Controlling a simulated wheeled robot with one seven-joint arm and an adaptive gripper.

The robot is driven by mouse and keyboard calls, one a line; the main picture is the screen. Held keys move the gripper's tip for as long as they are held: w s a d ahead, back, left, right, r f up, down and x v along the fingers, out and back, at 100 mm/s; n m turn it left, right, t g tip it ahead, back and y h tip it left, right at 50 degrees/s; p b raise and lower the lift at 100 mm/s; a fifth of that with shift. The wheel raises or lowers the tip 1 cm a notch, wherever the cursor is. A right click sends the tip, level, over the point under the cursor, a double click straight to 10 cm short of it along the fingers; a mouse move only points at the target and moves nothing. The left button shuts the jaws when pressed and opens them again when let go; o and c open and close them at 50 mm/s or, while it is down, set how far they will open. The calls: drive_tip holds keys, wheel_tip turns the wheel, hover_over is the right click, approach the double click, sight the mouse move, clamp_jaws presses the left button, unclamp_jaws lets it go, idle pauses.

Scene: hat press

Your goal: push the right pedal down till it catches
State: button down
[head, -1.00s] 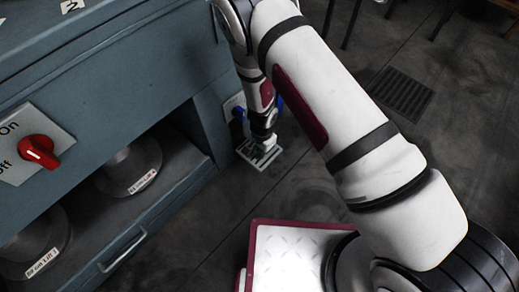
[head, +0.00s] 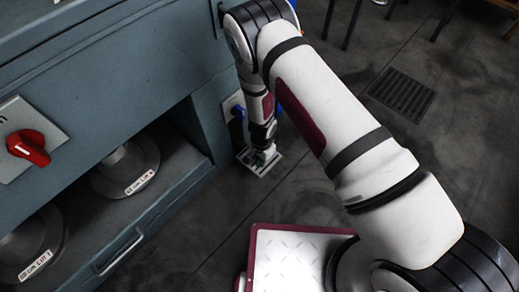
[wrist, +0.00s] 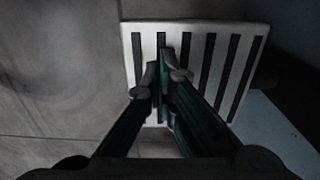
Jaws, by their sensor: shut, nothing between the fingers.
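The right pedal (head: 270,166) is a pale slotted plate at the foot of the blue-grey cabinet's right end, low near the floor. In the wrist view the pedal (wrist: 205,38) lies under my fingers, its dark slots running away from me. My gripper (head: 262,153) points down at it from above in the head view. In the wrist view my gripper (wrist: 165,72) is shut and empty, with its fingertips over the plate's left-middle part. They look to be touching the plate. Part of the plate is hidden by the fingers. I cannot tell whether a catch holds it.
The blue-grey cabinet (head: 95,95) fills the left, with a red switch knob (head: 28,147) and an open shelf of round labelled weights (head: 125,170). A blue part (head: 238,112) sticks out above the pedal. The dark floor to the right is open, with a grate (head: 402,91).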

drive_tip(key=shift+s+f, duration=0.15)
drive_tip(key=shift+f, duration=4.15)
drive_tip(key=shift+r+p, duration=2.1)
drive_tip(key=shift+r, duration=1)
